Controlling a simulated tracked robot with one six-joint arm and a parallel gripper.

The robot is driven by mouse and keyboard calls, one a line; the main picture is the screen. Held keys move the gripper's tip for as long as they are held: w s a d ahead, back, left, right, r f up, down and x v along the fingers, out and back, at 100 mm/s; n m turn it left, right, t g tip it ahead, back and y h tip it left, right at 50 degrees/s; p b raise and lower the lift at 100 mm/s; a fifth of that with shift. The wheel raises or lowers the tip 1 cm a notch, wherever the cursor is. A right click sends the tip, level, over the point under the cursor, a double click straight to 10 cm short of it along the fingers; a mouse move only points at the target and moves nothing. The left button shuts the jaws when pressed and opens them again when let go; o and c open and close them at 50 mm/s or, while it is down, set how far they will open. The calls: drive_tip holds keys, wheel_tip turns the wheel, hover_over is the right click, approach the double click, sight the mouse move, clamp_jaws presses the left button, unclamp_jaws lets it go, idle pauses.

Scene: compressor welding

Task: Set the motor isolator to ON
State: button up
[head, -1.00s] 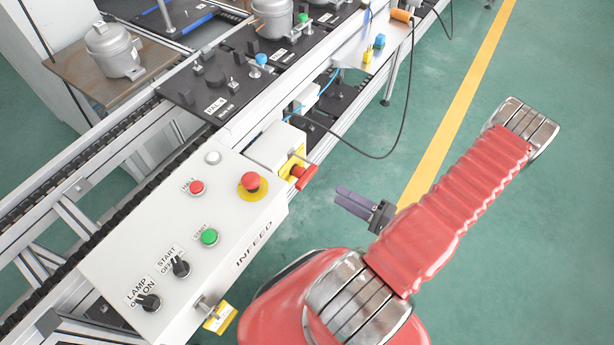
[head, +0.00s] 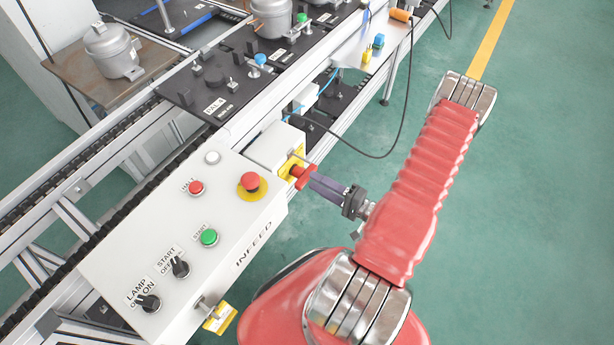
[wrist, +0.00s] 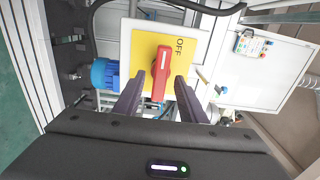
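The motor isolator has a red handle (head: 299,173) on a yellow plate (head: 290,166), on the side of a light grey box. In the wrist view the red handle (wrist: 161,72) stands lengthwise up the picture on the yellow plate (wrist: 140,50). The word OFF is readable beside the handle's upper end, and no ON mark is readable. My gripper (head: 313,181) reaches the handle from the right. In the wrist view my gripper (wrist: 160,76) is open, with one dark finger on each side of the handle. Narrow gaps seem to show between fingers and handle.
The white INFEED panel (head: 180,240) lies left of the isolator, with a red emergency button (head: 250,182), a green button (head: 208,237) and black knobs. A black cable (head: 375,157) hangs behind my gripper. Green floor is open to the right.

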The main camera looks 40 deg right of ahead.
sight(307, 178)
drive_tip(key=shift+x, duration=2.3)
drive_tip(key=shift+c, duration=0.5)
drive_tip(key=c, duration=0.7)
